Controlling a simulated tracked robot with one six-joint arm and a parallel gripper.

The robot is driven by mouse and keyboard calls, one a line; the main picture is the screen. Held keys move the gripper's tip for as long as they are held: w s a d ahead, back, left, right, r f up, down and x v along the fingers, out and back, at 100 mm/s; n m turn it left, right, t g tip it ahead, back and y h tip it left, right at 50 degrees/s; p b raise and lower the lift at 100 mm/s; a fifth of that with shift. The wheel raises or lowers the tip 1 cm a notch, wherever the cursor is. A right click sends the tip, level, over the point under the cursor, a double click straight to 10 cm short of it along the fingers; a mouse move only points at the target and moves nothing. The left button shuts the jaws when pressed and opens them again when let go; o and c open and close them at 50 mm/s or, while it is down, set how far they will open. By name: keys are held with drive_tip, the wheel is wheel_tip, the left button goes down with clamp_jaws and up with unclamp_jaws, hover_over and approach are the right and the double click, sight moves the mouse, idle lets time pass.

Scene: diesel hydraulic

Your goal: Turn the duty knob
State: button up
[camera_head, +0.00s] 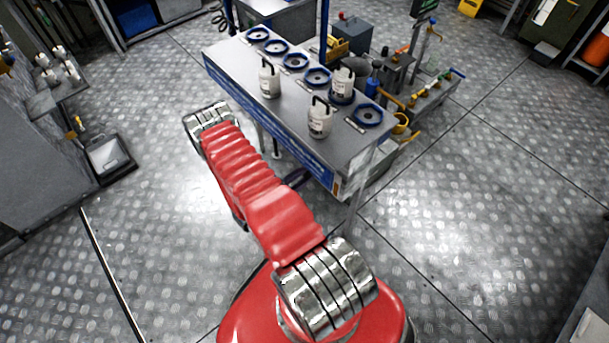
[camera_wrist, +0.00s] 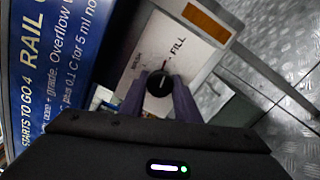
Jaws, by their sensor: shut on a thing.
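The duty knob (camera_wrist: 160,84) is a round black knob with a light pointer line, on a pale panel (camera_wrist: 196,52) in the wrist view. The panel is marked "FILL" beside the knob's upper right, and another word to its left is hard to read. The pointer line runs up and to the right, roughly toward "FILL". My gripper (camera_wrist: 163,92) has one finger on each side of the knob and is shut on it. In the head view my red arm reaches toward the bench, and the gripper and knob are hidden.
A bench (camera_head: 247,88) holds blue rings and several white canisters, one of them here (camera_head: 320,119). A blue sign (camera_wrist: 50,65) stands close at the left of the wrist view. A hose rig (camera_head: 400,75) stands behind the bench. The metal floor at right (camera_head: 500,210) is clear.

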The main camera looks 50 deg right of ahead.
drive_tip(key=shift+m, duration=1.1)
drive_tip(key=shift+f, duration=0.1)
drive_tip(key=o, duration=1)
drive_tip(key=shift+o, duration=0.2)
drive_tip(key=v, duration=1.3)
drive_tip(key=shift+a, duration=0.35)
